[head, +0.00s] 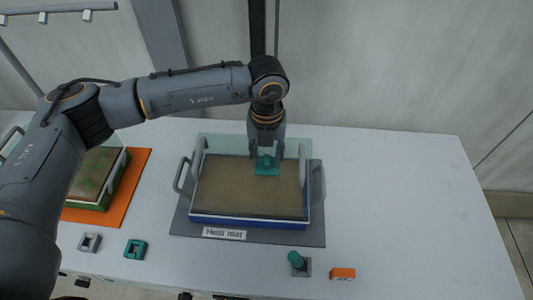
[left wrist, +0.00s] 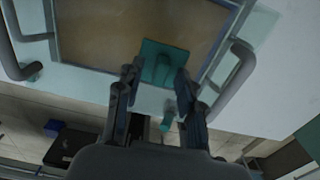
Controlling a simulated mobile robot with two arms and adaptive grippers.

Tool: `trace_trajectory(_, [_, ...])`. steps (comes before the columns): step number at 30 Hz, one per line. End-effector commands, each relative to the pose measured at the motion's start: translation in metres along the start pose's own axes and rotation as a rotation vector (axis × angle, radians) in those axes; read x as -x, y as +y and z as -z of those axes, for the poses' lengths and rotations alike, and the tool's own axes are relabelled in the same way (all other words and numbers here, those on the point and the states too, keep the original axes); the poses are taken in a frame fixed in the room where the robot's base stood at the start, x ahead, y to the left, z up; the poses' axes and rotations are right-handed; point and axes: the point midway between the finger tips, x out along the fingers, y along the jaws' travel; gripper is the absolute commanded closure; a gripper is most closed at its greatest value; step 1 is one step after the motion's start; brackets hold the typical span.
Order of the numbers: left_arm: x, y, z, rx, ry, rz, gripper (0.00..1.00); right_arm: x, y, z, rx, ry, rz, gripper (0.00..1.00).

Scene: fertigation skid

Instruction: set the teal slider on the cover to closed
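The teal slider (head: 267,169) sits on the clear cover (head: 215,143), near the middle of its far part, as a flat teal plate with a raised knob. In the left wrist view the teal slider (left wrist: 178,59) shows in front of the fingers. My left gripper (head: 267,157) points down over the slider, its fingers on either side of the knob. In the left wrist view my left gripper (left wrist: 158,78) has its fingers apart, with the knob between them. I cannot tell whether either finger touches it. My right gripper is not in view.
The cover has grey side handles (head: 181,178) and stands over a blue-edged tray on a dark mat (head: 240,238). A green tray on an orange mat (head: 135,178) is left. A grey square (head: 90,242), teal square (head: 135,249), teal knob (head: 296,260) and orange block (head: 343,273) lie in front.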

Motion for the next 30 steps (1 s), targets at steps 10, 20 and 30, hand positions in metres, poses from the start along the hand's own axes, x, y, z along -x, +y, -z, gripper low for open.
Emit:
trace_trajectory(10, [0.030, 0.000, -0.001, 0.000, -0.004, 0.002, 0.62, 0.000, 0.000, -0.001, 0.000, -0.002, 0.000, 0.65])
trace_trajectory(20, [0.097, 0.000, -0.001, -0.001, -0.002, 0.000, 0.62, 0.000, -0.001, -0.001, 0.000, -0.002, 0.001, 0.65])
trace_trajectory(30, [0.120, 0.000, 0.000, 0.000, 0.000, 0.000, 0.62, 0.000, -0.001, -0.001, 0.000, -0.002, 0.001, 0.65])
